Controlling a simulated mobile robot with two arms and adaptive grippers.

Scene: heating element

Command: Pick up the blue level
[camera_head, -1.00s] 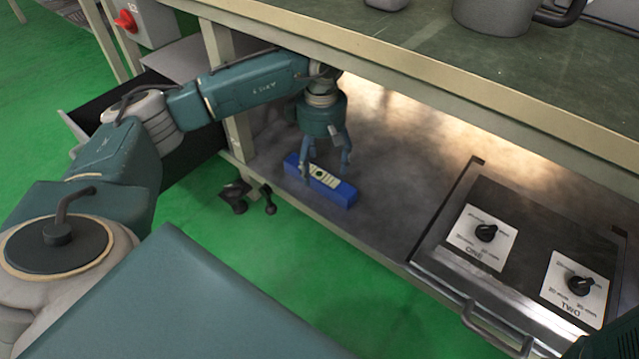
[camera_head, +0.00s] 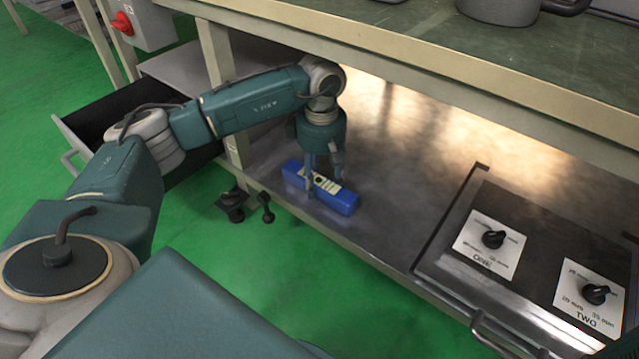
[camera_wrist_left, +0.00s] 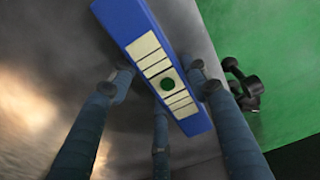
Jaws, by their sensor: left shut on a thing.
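The blue level (camera_head: 338,198) is a blue block with a cream label and a dark round spot. It lies on the metal lower shelf of the workbench, near the front edge. My left gripper (camera_head: 324,184) points down over it with its fingers shut on its sides. In the left wrist view the level (camera_wrist_left: 127,17) runs diagonally, and the fingers of my left gripper (camera_wrist_left: 163,88) stand on both sides of its labelled middle. I cannot tell whether the level is clear of the shelf. My right gripper is not in view.
The green bench top (camera_head: 420,45) overhangs the lower shelf (camera_head: 385,215). A panel with knobs (camera_head: 455,285) is to the right. An open dark drawer (camera_head: 120,115) is at the left. Black dumbbell-like objects (camera_head: 233,203) lie on the green floor by the shelf.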

